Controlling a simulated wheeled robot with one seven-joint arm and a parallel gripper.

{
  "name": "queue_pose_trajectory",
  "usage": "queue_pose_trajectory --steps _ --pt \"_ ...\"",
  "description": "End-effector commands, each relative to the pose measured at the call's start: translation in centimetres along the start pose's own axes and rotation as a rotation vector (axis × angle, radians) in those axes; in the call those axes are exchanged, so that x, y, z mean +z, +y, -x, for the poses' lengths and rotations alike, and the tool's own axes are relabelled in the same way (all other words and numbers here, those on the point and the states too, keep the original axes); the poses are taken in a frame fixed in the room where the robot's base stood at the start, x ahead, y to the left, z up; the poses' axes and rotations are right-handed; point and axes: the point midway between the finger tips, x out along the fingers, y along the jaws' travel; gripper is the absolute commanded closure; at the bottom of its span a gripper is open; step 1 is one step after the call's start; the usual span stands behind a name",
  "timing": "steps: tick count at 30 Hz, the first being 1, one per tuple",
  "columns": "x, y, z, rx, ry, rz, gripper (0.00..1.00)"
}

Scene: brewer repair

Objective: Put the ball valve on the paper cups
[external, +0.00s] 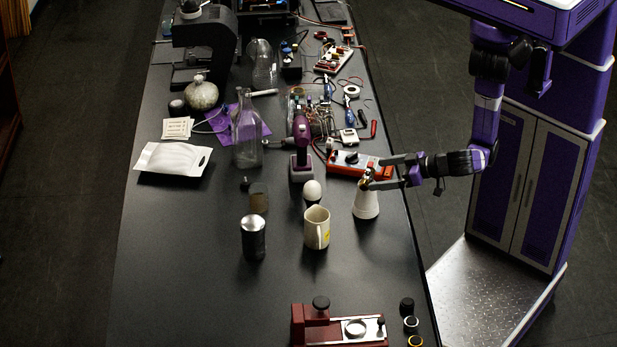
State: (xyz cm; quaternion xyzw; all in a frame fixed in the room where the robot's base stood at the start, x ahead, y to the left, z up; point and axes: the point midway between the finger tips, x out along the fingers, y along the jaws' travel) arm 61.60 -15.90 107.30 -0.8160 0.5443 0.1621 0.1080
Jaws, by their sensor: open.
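The paper cups (366,204) are a white upside-down stack, wide at the bottom, near the table's right edge in the external view. A small brass-coloured piece, which looks like the ball valve (367,182), is at the top of the stack between my fingertips. My gripper (374,179) reaches in from the right, level with the top of the cups, with its fingers apart. The fingers partly hide the valve, and I cannot tell whether they touch it or how fully it rests on the cups.
A cream mug (316,229) and a white egg-like object (312,190) stand to the left. A dark canister (253,238) is farther left. A red machine (312,322) sits in front. The table between is clear.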

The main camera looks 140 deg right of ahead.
Motion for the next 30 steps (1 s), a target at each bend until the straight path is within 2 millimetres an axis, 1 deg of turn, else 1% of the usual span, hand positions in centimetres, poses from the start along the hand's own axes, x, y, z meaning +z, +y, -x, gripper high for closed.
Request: queue_pose_trajectory --steps 1,3,9,14,17,19,20,23,25,28,30 --pt "0.2 -0.1 1.1 -0.005 -0.001 -0.003 0.01" --pt "0.1 -0.1 2.6 -0.005 -0.001 -0.002 0.01" --pt "0.1 -0.1 5.9 -0.004 -0.001 -0.001 0.01" --pt "0.0 0.0 7.2 -0.003 0.000 0.002 0.01" --pt "0.5 -0.2 7.0 -0.033 0.002 0.053 0.01" --pt "1.3 -0.6 6.4 -0.088 0.005 0.135 0.01" --pt "1.9 -0.9 6.0 -0.124 0.006 0.182 0.01" --pt "4.6 -1.9 5.2 -0.278 -0.001 0.359 0.01" --pt "7.1 -2.3 5.2 -0.404 -0.014 0.474 0.01" --pt "10.7 -2.3 6.2 -0.585 -0.033 0.592 0.01" --pt "12.8 -1.9 7.4 -0.707 -0.046 0.640 0.01"
